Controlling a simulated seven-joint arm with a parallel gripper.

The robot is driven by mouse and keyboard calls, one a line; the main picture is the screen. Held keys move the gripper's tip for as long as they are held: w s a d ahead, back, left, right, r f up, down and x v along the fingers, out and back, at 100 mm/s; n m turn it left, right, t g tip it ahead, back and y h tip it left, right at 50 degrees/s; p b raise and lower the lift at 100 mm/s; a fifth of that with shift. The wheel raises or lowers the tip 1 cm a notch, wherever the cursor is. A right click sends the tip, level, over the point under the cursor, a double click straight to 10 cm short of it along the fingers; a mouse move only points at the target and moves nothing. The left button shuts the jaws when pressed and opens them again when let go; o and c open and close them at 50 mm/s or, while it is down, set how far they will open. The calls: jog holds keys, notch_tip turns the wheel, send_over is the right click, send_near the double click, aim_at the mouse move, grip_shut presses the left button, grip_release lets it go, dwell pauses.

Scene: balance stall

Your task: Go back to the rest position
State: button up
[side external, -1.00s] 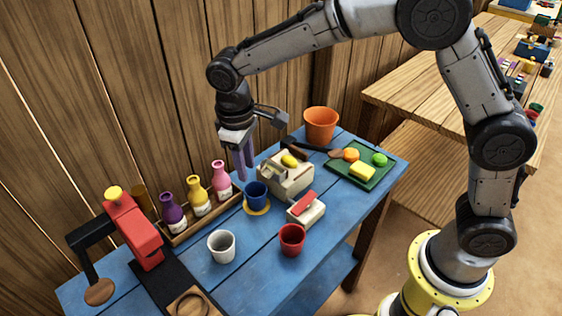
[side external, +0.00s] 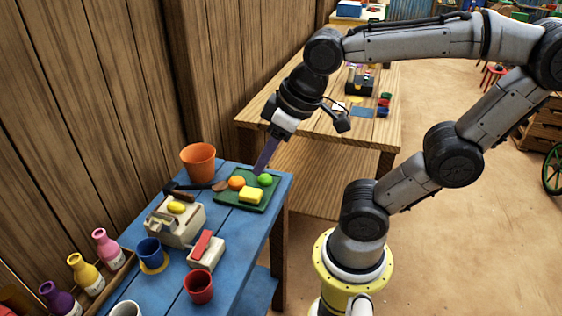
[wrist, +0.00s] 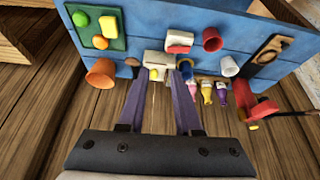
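My gripper (side external: 264,158) points down and slants left, near the far edge of the blue table (side external: 233,231), beside the green tray (side external: 229,203) in the picture. How far it is above the table is hard to tell. In the wrist view my gripper (wrist: 158,80) has two purple fingers standing apart with nothing held between them. The cream box and its yellow item show beyond the fingertips.
The tray holds an orange ball (side external: 236,183), a green ball (side external: 265,180) and a yellow block (side external: 251,195). An orange pot (side external: 198,162), blue cup (side external: 150,252), red cup (side external: 199,287) and several bottles (side external: 82,269) stand on the table. A wooden table (side external: 330,110) is behind.

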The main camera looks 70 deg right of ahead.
jog(key=s, duration=0.2)
jog(key=f, duration=0.1)
jog(key=shift+s+d+f+t, duration=0.1)
jog(key=shift+s+d+t, duration=0.2)
jog(key=shift+s, duration=0.1)
